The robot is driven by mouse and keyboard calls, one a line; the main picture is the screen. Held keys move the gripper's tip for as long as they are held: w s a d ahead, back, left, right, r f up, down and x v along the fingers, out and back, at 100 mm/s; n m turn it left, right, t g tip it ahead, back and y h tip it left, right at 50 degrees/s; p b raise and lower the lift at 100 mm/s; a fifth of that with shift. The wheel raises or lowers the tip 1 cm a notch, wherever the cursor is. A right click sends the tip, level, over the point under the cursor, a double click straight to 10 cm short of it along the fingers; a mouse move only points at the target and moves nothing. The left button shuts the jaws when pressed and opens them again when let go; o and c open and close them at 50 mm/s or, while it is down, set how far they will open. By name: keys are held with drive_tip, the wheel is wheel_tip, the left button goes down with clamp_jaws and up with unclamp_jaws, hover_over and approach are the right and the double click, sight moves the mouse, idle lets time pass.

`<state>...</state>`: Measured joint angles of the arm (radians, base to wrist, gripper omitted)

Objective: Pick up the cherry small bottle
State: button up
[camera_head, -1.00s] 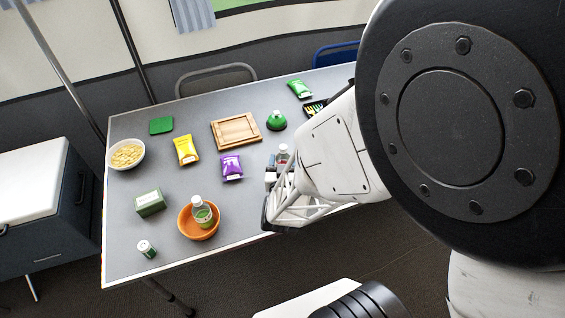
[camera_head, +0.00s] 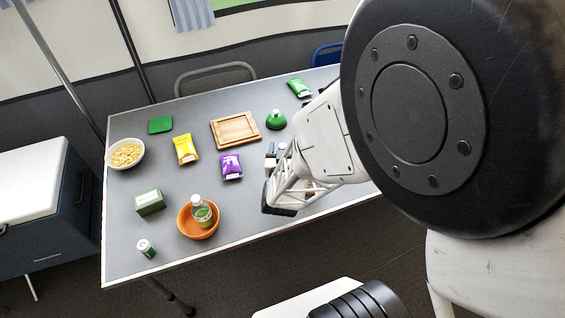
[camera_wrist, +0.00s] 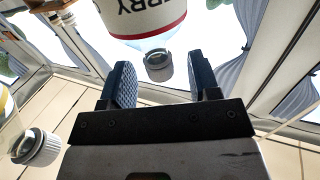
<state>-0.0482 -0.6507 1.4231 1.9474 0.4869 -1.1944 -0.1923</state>
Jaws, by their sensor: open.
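In the wrist view a bottle (camera_wrist: 145,18) with a cream label, a red band and a grey cap fills the top centre. Its dark letters are cut off and look upside down; they seem to end in "RY", fitting the cherry small bottle. Its cap lies between the lines of my two fingers. My gripper (camera_wrist: 163,82) is open, one finger on each side, and nothing is clasped. In the head view my gripper (camera_head: 271,158) is over the table's right part, largely covered by my arm, and the bottle is mostly hidden there.
A second grey-capped bottle (camera_wrist: 38,147) shows at the wrist view's left edge. On the table (camera_head: 130,225) are a purple packet (camera_head: 231,166), a wooden board (camera_head: 235,130), a green conical item (camera_head: 276,120) and an orange bowl (camera_head: 187,228) with a green-labelled bottle (camera_head: 203,212).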

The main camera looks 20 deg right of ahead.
drive_tip(key=shift+x, duration=1.5)
drive_tip(key=shift+c, duration=0.5)
clamp_jaws()
